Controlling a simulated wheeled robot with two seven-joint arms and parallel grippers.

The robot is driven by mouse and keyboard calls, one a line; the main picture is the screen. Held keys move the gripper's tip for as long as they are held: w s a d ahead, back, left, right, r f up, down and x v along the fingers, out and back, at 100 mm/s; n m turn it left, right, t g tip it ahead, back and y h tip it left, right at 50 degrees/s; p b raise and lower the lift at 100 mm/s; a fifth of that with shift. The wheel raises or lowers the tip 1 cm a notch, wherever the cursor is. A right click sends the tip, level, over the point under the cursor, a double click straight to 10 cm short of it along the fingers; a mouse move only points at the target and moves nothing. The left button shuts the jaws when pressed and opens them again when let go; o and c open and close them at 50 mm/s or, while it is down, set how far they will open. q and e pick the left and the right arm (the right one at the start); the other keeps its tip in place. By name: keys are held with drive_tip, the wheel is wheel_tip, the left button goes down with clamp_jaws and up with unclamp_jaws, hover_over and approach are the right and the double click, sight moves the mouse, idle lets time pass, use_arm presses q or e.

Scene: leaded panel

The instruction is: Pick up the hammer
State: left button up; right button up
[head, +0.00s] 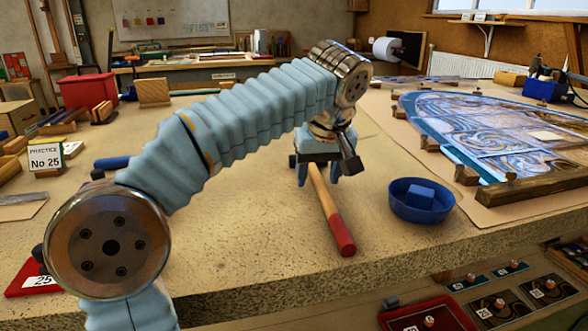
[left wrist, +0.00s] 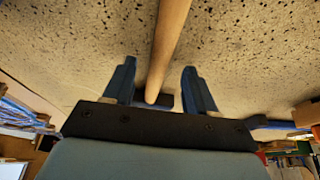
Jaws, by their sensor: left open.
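The hammer (head: 327,207) lies on the workbench, its wooden handle ending in a red grip pointing toward the front edge. Its head is mostly hidden behind my left gripper (head: 318,180). That gripper points down over the handle at its far end, with a finger on each side. In the left wrist view the handle (left wrist: 168,45) runs between the two spread blue fingers of my left gripper (left wrist: 159,72), with a gap on both sides. My right gripper is in neither view.
A blue bowl (head: 422,202) holding a blue block stands right of the hammer. The leaded panel (head: 500,130) lies farther right among wooden blocks.

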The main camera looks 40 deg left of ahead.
use_arm(q)
drive_tip(key=shift+f, duration=0.25)
drive_tip(key=shift+d, duration=0.1)
clamp_jaws()
drive_tip(key=shift+r, duration=0.2)
